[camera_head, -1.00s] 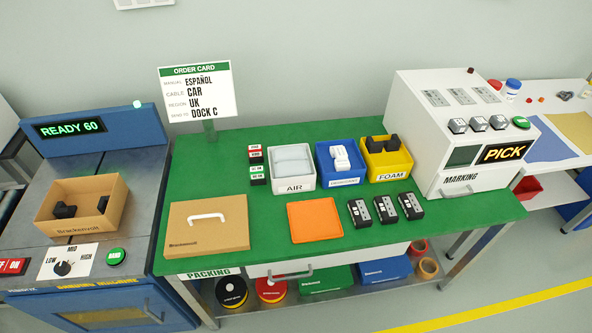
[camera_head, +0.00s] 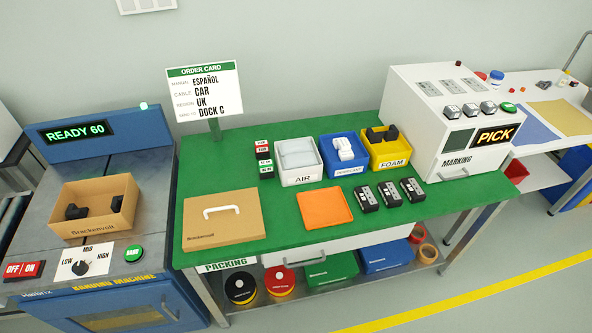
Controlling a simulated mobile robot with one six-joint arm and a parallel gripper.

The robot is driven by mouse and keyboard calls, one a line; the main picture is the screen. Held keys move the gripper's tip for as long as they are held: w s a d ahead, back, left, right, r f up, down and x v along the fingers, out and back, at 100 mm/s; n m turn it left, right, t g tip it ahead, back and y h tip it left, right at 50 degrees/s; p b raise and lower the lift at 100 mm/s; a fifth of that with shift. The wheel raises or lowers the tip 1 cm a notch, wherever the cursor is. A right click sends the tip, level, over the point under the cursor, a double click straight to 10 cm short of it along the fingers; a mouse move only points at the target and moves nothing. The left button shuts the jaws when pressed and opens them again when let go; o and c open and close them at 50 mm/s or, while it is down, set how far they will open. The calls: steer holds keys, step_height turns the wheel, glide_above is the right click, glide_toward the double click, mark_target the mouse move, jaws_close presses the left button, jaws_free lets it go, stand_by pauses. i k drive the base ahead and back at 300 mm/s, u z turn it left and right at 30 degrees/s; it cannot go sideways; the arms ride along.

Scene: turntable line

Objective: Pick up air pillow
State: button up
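The air pillows (camera_head: 297,153) are pale, whitish cushions lying in a white bin labelled AIR (camera_head: 301,178). The bin stands on the green packing table (camera_head: 268,213), left of a blue bin and a yellow bin. The pillows fill most of the bin, and I cannot count them clearly. My gripper is not in view.
The blue bin (camera_head: 342,169) holds white items and the yellow FOAM bin (camera_head: 390,162) dark pieces. In front are an orange tray (camera_head: 325,208), several black devices (camera_head: 389,194) and a cardboard lid (camera_head: 222,219). An open carton (camera_head: 93,224) sits left; the marking machine (camera_head: 425,110) stands right.

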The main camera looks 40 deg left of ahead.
mark_target(297, 160)
steer(key=z, duration=0.1)
steer(key=k, duration=0.95)
steer(key=u, duration=1.5)
steer(key=i, duration=1)
steer(key=u, duration=0.1)
steer(key=k, duration=0.3)
